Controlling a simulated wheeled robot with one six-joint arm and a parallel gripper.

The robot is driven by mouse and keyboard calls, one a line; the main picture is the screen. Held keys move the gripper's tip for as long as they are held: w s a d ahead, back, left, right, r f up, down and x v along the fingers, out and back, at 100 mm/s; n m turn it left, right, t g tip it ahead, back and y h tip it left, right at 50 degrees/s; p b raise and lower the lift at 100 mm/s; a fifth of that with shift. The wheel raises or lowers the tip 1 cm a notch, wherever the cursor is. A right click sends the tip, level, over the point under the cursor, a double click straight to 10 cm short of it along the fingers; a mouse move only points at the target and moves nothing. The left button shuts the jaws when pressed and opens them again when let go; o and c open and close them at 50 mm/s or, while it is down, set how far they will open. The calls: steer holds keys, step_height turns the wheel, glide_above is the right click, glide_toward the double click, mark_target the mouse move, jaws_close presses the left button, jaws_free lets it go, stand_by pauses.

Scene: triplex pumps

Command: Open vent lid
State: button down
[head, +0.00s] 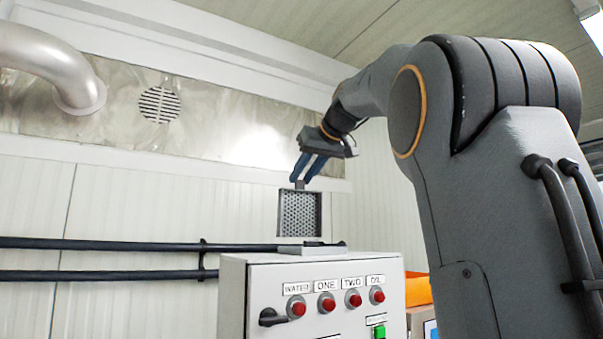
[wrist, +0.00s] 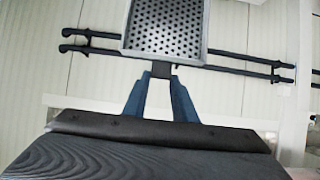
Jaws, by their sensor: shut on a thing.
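The vent lid (head: 299,213) is a grey framed panel with a perforated face. In the head view it stands about upright above a low grey base (head: 303,250) on top of the control cabinet. My gripper (head: 302,180) comes down from above, and its blue fingers are shut on the small tab at the lid's upper edge. In the wrist view the lid (wrist: 168,30) extends from the fingertips, with the dark tab between the fingers (wrist: 160,76). Whether the lid's lower edge touches the base is hard to tell.
The white control cabinet (head: 310,275) has red buttons and a black handle. Black pipes (head: 110,245) run along the wall at left. A silver duct (head: 55,65) and a round grille (head: 159,104) are high on the wall. An orange bin (head: 418,289) is behind the cabinet at right.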

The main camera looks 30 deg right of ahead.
steer(key=shift+r, duration=0.3)
steer(key=c, duration=1.5)
jaws_free()
steer(key=shift+s, duration=0.15)
steer(key=shift+o, duration=0.3)
steer(key=shift+f, duration=0.15)
steer(key=b+v, duration=0.2)
steer(key=v, duration=0.5)
steer(key=shift+s+r, duration=0.2)
steer(key=shift+s, duration=0.1)
